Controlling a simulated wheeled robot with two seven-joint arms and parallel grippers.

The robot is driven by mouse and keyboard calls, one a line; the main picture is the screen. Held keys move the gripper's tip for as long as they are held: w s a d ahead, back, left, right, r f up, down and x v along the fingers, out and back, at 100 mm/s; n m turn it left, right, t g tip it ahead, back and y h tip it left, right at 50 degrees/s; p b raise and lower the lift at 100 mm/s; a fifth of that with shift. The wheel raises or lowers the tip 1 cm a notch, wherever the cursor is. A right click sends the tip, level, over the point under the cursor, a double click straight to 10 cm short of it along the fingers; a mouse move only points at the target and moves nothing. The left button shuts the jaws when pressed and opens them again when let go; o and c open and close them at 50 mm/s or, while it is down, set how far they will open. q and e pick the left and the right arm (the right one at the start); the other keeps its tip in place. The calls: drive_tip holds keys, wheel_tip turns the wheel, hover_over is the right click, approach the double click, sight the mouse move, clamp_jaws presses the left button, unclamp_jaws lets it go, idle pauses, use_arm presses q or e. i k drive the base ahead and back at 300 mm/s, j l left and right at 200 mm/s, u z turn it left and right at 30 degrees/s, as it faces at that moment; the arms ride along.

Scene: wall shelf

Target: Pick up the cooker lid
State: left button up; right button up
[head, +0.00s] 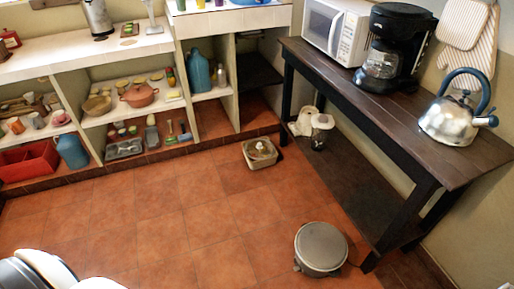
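A round grey pot-like thing (321,248) sits on the tiled floor near the front leg of the dark table. Its flat grey top looks like a lid, but I cannot tell whether the lid is separate. Small dark handles or feet show at its lower edge. Farther back on the floor is a light square box or basket (260,153) with something small and pale in it, too small to make out. Neither of my grippers is in view; only white and black parts of my body show at the lower left.
A dark wooden table (330,78) on the right holds a microwave (334,27), coffee maker (393,50) and kettle (458,108). White-edged shelves (108,118) with dishes and bottles line the back. The red tiled floor (170,220) in the middle is clear.

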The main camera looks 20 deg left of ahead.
sight(257, 149)
drive_tip(key=i+j, duration=0.2)
drive_tip(key=j, duration=0.2)
drive_tip(key=i+j, duration=0.15)
drive_tip(key=j, duration=0.25)
drive_tip(key=i+j, duration=0.2)
drive_tip(key=j, duration=0.15)
drive_tip(key=i+j, duration=0.2)
drive_tip(key=j, duration=0.2)
drive_tip(key=i+j+z, duration=0.1)
drive_tip(key=j, duration=0.3)
drive_tip(key=i+j, duration=0.25)
drive_tip(key=j, duration=0.15)
drive_tip(key=i+j, duration=0.4)
drive_tip(key=i, duration=0.15)
drive_tip(key=i+j+z, duration=0.1)
drive_tip(key=i+j, duration=0.3)
drive_tip(key=i, duration=0.15)
